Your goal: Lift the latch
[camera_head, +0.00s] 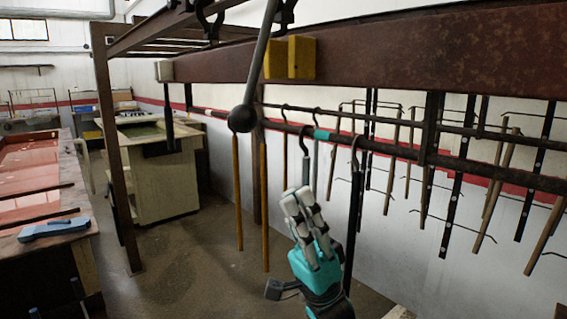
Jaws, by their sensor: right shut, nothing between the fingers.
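A dark grey lever (261,57) with a round ball knob (242,118) at its lower end hangs at a slant in front of the brown rack beam. It looks like the latch, though I cannot be sure. A yellow block (301,58) sits on the beam just right of the lever. My right gripper (299,194), teal with grey fingers, is shut and empty. It points upward, below and to the right of the knob, apart from it. My left gripper is not in view.
The rusty brown beam (430,52) runs across the upper right. Below it, a dark rail (455,165) carries several hanging rods and hooks close to my right gripper. A cream cabinet (165,185) and a red-topped bench (30,175) stand left. Some floor between is clear.

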